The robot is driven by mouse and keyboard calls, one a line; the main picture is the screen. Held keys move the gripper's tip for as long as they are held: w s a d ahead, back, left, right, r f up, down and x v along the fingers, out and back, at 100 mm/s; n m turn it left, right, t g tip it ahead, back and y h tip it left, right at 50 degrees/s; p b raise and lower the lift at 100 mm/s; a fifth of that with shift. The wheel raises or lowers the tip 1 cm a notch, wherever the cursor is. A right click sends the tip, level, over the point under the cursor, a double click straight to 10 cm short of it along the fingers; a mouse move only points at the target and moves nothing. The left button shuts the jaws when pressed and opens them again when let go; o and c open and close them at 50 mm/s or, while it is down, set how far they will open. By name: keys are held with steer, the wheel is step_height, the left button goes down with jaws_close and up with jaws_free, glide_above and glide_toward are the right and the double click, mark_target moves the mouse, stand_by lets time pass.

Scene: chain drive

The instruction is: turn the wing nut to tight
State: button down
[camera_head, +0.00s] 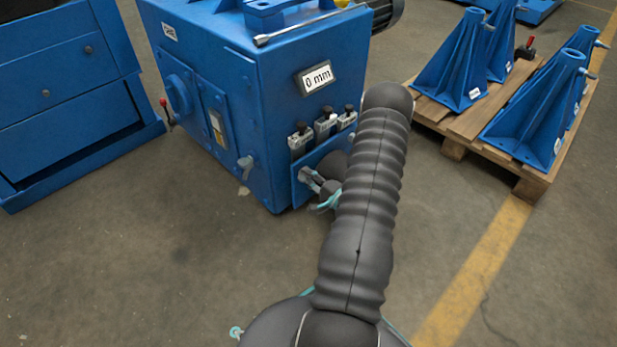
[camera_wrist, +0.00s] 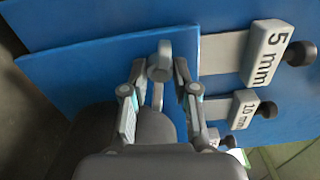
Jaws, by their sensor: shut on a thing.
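A small grey wing nut (camera_wrist: 159,62) sits against the blue plate (camera_wrist: 70,72) in the wrist view, its rounded end up and a narrow part below. My gripper (camera_wrist: 160,72) is shut on it, one finger on each side. In the head view my gripper (camera_head: 314,180) is at the lower front face of the blue machine (camera_head: 200,50), by the left part of the blue plate (camera_head: 301,194).
A "0 mm" sign (camera_head: 316,77) is above. A wrench (camera_head: 300,27) lies on top. A pallet (camera_head: 520,165) with blue stands is right.

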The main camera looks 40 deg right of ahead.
steer(key=shift+m+p, duration=2.1)
steer(key=shift+m, duration=13.5)
steer(key=c, duration=1.1)
jaws_free()
steer(key=shift+d, duration=0.1)
steer(key=shift+c, duration=0.2)
